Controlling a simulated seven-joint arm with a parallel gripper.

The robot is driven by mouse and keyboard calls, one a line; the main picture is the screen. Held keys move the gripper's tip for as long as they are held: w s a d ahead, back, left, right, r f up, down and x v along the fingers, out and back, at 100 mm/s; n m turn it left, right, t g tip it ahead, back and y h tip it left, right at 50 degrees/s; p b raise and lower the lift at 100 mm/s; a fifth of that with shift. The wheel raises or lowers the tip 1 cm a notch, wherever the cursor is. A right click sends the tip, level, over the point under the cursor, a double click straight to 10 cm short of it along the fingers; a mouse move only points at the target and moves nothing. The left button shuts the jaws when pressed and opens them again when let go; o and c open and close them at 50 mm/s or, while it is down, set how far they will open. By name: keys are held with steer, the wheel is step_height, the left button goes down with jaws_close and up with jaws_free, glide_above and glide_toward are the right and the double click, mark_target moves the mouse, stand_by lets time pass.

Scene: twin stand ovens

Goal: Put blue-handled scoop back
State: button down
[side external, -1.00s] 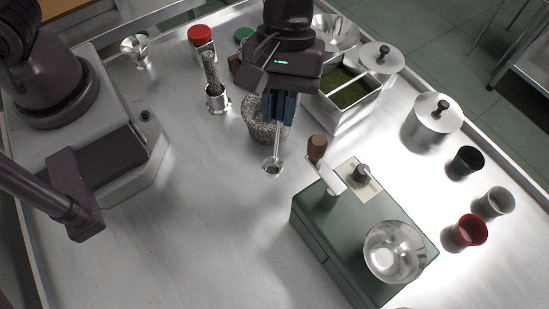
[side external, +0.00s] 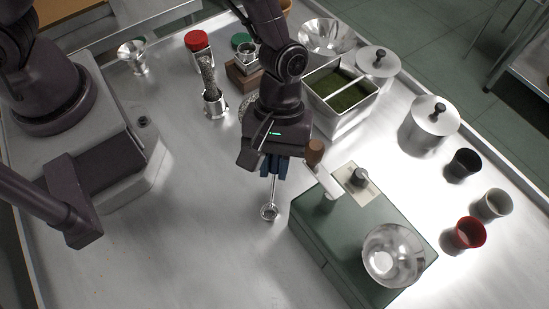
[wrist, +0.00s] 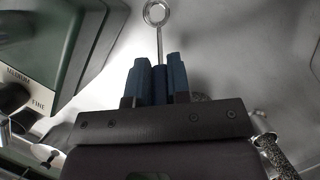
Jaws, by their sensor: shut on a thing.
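My gripper (side external: 275,166) is shut on the blue handle of the scoop and points down over the steel table, just left of the green grinder box. The scoop's thin metal shaft and small round bowl (side external: 269,212) hang below the fingers. In the wrist view the blue handle (wrist: 160,84) sits between the two fingers, and the scoop's ring-like bowl (wrist: 157,13) shows at the top. I cannot tell whether the bowl touches the table. A speckled stone mortar (side external: 246,103) is mostly hidden behind my gripper.
The front-left table is clear.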

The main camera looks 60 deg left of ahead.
steer(key=shift+f, duration=0.15)
steer(key=c, duration=1.1)
jaws_free()
steer(key=w+a+r+m+t, duration=0.2)
steer(key=a+r, duration=0.4)
steer(key=r, duration=0.5)
steer(key=w+a+r+m+t, duration=0.1)
steer(key=a+r+m+t, duration=0.1)
steer(key=a+r, duration=0.7)
steer(key=s+a+r+m+t+y, duration=0.1)
steer(key=s+a+r, duration=0.1)
steer(key=a+r, duration=0.1)
steer(key=s+a+r+m+t+y, duration=0.1)
steer(key=s+a+r+m+t, duration=0.1)
steer(key=a+r, duration=0.1)
steer(key=s+a+r+m+t+y, duration=0.1)
steer(key=s+a+r+m, duration=0.1)
steer(key=s+a+r, duration=0.1)
steer(key=shift+s+a+t, duration=0.1)
steer(key=shift+a+t, duration=0.05)
steer(key=shift+t, duration=0.25)
